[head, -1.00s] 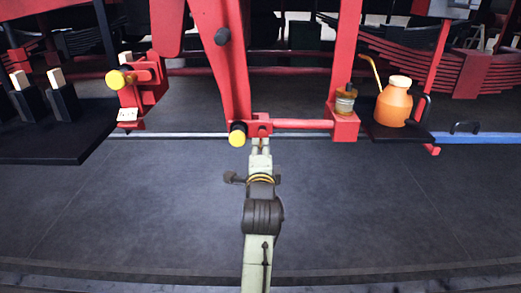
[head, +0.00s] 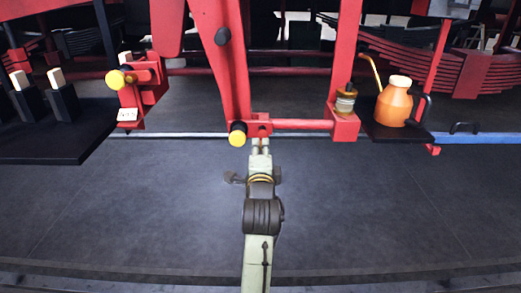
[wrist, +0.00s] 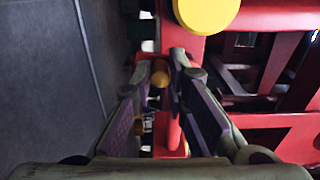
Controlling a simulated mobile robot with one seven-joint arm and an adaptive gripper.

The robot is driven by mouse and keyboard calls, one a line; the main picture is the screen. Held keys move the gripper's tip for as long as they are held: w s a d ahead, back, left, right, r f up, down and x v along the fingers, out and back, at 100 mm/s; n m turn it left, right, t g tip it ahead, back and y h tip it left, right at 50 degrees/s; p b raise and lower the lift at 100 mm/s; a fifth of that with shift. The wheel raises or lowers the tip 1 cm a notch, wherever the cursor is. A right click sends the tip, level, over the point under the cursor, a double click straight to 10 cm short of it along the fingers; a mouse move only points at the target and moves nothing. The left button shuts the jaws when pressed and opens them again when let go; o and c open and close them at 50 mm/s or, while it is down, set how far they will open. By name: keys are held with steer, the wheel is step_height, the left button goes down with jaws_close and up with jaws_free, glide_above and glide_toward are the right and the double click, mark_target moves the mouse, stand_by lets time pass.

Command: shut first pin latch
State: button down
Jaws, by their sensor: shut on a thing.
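A yellow-capped pin (head: 237,138) sticks out of the foot of a red hanging link (head: 222,75). It shows large at the top of the wrist view (wrist: 205,12). Beside the pin is a small red block (head: 260,127), on a red cross rod. My gripper (head: 260,146) reaches up to this block from below. In the wrist view its fingers (wrist: 161,68) stand on both sides of a small brass-coloured knob (wrist: 160,79), and they are shut on it. The fingers hide most of the latch, so its position cannot be told.
A second yellow knob (head: 116,80) sits on a red bracket at left. A dark shelf (head: 60,150) carries black blocks. An orange oil can (head: 394,102) stands on a shelf at right, near a glass oiler (head: 346,100). The floor in front is clear.

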steer(key=shift+a+r, duration=0.1)
steer(key=shift+a+r, duration=0.2)
steer(key=shift+a, duration=0.25)
stand_by(0.4)
steer(key=shift+a+r+p, duration=0.4)
steer(key=shift+a+p, duration=0.05)
steer(key=shift+a+r, duration=0.1)
